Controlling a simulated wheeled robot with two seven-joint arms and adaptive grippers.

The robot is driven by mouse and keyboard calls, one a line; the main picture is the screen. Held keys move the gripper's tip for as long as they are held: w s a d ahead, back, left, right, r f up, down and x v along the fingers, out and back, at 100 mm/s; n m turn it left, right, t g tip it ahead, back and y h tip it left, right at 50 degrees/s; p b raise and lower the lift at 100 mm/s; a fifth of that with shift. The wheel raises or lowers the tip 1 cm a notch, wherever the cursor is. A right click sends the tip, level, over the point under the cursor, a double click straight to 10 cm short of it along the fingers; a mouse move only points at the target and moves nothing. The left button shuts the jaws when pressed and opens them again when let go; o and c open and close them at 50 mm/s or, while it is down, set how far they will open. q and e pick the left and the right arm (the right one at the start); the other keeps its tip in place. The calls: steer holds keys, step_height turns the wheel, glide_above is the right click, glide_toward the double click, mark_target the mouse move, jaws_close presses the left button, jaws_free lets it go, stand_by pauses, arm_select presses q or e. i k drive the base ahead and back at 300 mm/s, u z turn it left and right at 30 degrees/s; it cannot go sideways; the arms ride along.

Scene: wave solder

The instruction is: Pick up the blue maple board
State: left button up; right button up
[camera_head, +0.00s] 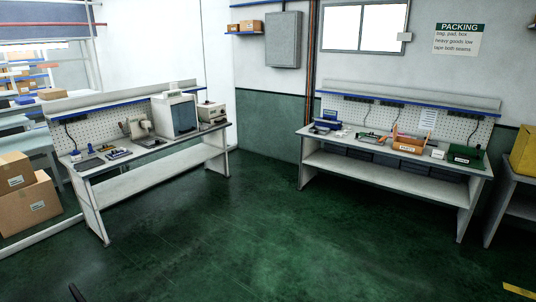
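I cannot single out the blue maple board for certain at this distance. Small blue items (118,154) lie on the left workbench (150,145). Blue items (329,123) also sit at the left end of the right workbench (345,142). Both benches stand across the floor, well away from me. A small dark tip (75,292) shows at the bottom left edge; it may be part of my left gripper, but its opening is not visible. My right gripper is not in view.
Open green floor (250,220) lies in front of both benches. Cardboard boxes (30,203) are stacked at the left. The left bench holds a grey machine (174,115). The right bench holds an orange-brown tote (408,145) and a green box (466,156). Another table (510,195) stands far right.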

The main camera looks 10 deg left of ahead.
mark_target(114, 152)
steer(key=i, duration=2.45)
steer(key=u, duration=2.1)
steer(key=i, duration=4.15)
steer(key=u, duration=0.75)
steer(key=i, duration=2)
steer(key=z, duration=0.1)
